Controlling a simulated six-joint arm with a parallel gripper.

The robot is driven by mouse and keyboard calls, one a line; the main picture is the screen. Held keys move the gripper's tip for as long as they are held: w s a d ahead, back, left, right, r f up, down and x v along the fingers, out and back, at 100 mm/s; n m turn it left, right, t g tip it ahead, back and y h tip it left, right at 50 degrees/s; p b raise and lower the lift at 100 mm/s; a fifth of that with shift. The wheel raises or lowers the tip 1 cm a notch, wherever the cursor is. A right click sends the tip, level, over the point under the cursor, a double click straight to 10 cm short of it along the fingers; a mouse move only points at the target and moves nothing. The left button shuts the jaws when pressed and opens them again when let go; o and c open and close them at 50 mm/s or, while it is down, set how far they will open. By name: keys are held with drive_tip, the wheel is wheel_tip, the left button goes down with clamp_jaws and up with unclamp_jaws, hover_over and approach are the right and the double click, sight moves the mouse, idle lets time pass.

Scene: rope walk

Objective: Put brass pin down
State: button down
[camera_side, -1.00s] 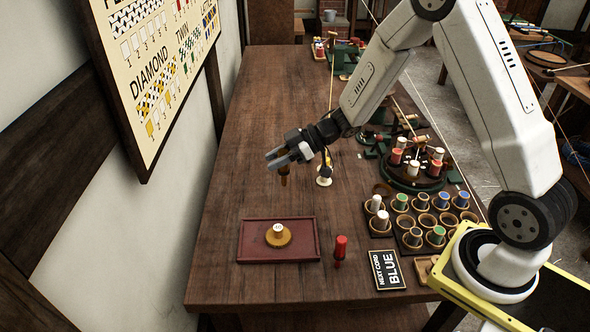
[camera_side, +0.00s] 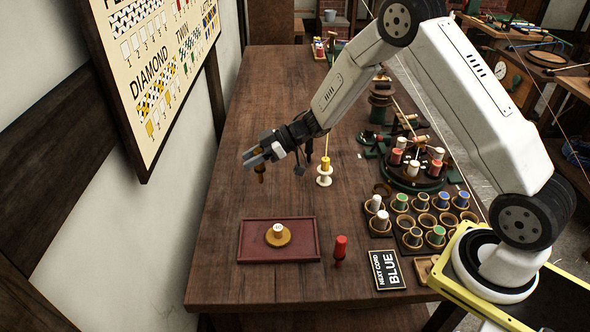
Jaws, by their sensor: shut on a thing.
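My gripper (camera_side: 256,157) is shut on a small brownish pin, which I take to be the brass pin (camera_side: 261,174). The pin hangs upright below the fingers, and its upper part is hidden between them. It is held above the bare wood of the table (camera_side: 225,200), left of the white and yellow bobbin (camera_side: 324,174). It is apart from everything else that shows.
A dark red tray (camera_side: 250,251) bears a round yellow piece with a white top (camera_side: 278,233). A red-topped peg (camera_side: 340,250) stands right of it. A bobbin rack (camera_side: 412,252) and a "BLUE" card (camera_side: 388,269) sit further right. The table's left side is clear.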

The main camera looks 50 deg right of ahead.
drive_tip(key=w+f, duration=0.6)
drive_tip(key=w, duration=0.1)
drive_tip(key=shift+a+f, duration=0.2)
drive_tip(key=shift+a, duration=0.05)
drive_tip(key=shift+w+f, duration=0.1)
drive_tip(key=shift+w, duration=0.05)
drive_tip(key=shift+w+f, duration=0.2)
drive_tip(key=shift+f, duration=1.55)
drive_tip(key=shift+f, duration=0.15)
drive_tip(key=shift+c, duration=1.9)
unclamp_jaws()
